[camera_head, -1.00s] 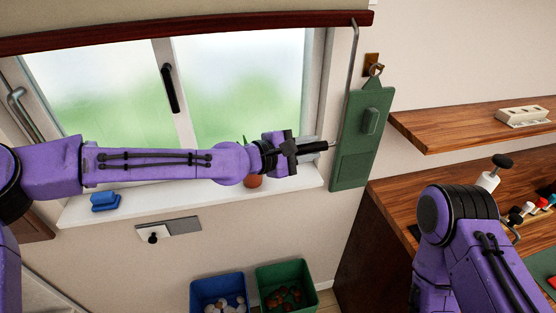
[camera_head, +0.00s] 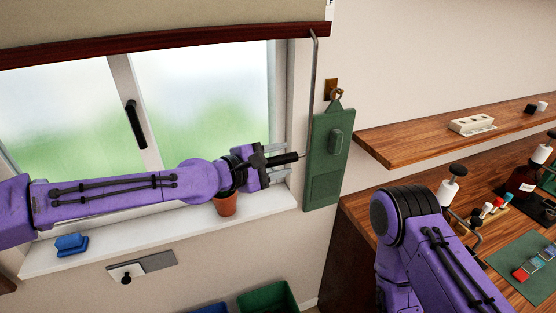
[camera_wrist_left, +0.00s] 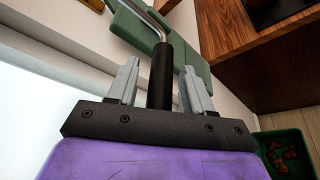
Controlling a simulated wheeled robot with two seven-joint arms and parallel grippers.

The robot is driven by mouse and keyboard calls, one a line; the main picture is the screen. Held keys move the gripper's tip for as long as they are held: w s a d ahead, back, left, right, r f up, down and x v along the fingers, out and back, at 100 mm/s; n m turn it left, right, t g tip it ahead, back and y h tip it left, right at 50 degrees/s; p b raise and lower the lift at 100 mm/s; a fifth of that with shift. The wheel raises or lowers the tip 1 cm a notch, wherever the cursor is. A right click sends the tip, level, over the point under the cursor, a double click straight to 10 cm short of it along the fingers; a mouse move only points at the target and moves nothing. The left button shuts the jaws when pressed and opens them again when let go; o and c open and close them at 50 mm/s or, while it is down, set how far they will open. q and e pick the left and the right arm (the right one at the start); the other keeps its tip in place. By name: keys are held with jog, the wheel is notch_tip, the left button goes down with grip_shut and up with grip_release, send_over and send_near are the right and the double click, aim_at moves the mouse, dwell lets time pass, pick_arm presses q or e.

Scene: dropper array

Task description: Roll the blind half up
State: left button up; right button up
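The beige blind (camera_head: 150,22) hangs over the top of the window, with a dark red bar (camera_head: 170,43) along its lower edge. A grey crank rod (camera_head: 312,80) hangs from the bar's right end and bends toward a black handle (camera_head: 288,159). My left gripper (camera_head: 278,161) is at this handle, in front of the window's lower right. In the left wrist view the handle (camera_wrist_left: 162,75) stands between the two grey fingers (camera_wrist_left: 160,85), with narrow gaps on both sides. The fingers look open around it. My right arm shows at lower right; its gripper does not show.
A green board (camera_head: 325,165) hangs on the wall just right of the handle. A terracotta pot (camera_head: 225,204) and a blue object (camera_head: 71,244) stand on the white sill (camera_head: 190,228). A wooden shelf (camera_head: 420,140) and a cluttered worktop lie to the right.

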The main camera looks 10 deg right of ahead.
pick_arm(q)
jog(key=shift+s+a, duration=0.15)
jog(key=shift+a, duration=0.2)
jog(key=b+v, duration=0.3)
jog(key=v, duration=0.6)
jog(key=shift+s+a+r+b, duration=0.2)
jog(key=shift+s+a+b, duration=0.1)
jog(key=shift+b, duration=0.1)
